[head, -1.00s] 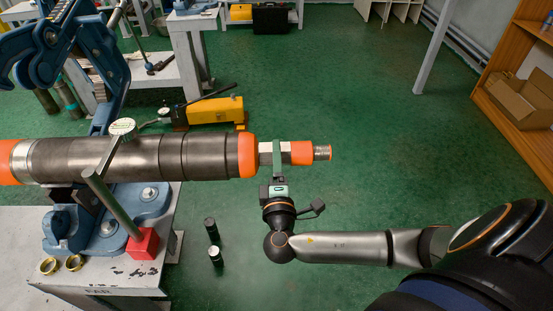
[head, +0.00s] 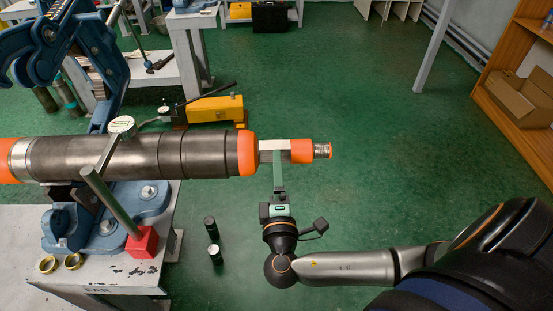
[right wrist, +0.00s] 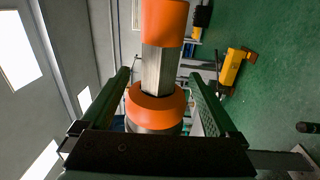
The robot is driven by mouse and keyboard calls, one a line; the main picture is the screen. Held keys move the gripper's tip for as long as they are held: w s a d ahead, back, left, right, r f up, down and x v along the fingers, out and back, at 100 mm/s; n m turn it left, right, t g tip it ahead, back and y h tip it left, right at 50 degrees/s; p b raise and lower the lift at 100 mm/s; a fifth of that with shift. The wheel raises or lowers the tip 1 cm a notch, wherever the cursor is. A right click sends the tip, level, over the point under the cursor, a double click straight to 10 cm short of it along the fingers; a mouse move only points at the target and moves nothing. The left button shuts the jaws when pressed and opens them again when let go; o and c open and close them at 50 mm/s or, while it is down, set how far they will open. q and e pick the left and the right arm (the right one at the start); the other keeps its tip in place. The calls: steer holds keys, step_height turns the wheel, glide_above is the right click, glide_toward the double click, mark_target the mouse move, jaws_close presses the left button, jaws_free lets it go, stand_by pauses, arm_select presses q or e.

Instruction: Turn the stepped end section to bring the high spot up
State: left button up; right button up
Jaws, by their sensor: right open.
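The stepped end section (head: 273,145) is a bare metal length with flat faces between two orange bands, ending in a threaded tip (head: 322,150) at right. It continues the dark pipe (head: 140,157) lying level in the blue vise (head: 65,60). A dial gauge (head: 122,125) stands over the pipe on a post from a red base (head: 143,243). My right gripper (head: 279,157) is open, coming from below at the flat-faced length. In the right wrist view its fingers (right wrist: 162,92) stand apart on both sides of the section. The high spot cannot be made out. My left gripper is not in view.
A yellow hand pump (head: 215,109) is behind the pipe. Brass rings (head: 60,264) lie on the vise table (head: 110,272). Dark cylinders (head: 212,238) stand on the floor below. A shelf with a cardboard box (head: 525,97) is at right. The floor right of the pipe end is clear.

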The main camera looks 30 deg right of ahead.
steer(key=v, duration=0.7)
steer(key=shift+s+a, duration=0.2)
steer(key=shift+s, duration=0.1)
